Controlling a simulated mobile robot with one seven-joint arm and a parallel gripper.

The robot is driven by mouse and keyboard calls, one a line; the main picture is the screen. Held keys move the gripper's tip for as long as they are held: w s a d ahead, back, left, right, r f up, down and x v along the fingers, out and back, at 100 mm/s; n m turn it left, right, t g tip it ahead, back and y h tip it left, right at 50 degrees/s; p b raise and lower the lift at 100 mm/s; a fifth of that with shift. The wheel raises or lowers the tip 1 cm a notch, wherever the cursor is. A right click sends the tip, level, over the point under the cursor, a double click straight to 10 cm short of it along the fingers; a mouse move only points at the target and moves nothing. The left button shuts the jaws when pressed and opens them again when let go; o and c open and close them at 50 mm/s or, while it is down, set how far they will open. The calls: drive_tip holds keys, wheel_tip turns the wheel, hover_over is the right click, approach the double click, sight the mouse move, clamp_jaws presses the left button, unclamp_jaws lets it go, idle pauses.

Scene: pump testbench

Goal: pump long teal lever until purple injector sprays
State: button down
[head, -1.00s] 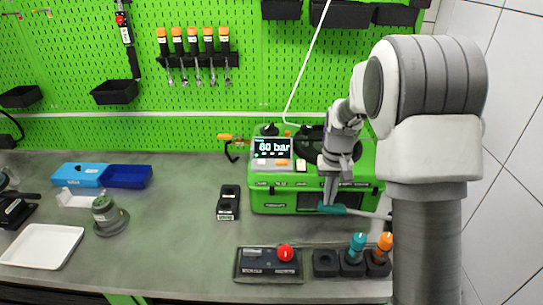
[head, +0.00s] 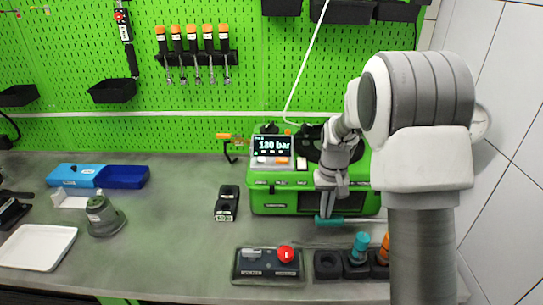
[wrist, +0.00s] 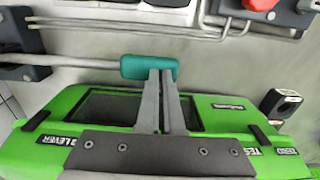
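The teal handle of the long lever (head: 329,221) sits in front of the green pump testbench (head: 290,205), at its lower right. The head view also shows my gripper (head: 325,215) at the handle. The tester's display (head: 272,146) reads 180 bar. I see no purple injector and no spray in either view.
A control box with a red button (head: 285,254) stands at the front. To its right is a black holder (head: 328,264) with teal-topped and orange-topped items. A small black block (head: 226,203) stands left of the tester.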

drive_tip(key=shift+d+r+p, duration=0.25)
drive_tip(key=shift+r+p, duration=0.9)
drive_tip(key=shift+r, duration=0.55)
drive_tip(key=shift+d+r+p, duration=0.2)
drive_tip(key=shift+r+p, duration=0.95)
drive_tip(key=shift+r, duration=0.5)
drive_tip(key=shift+f, duration=0.15)
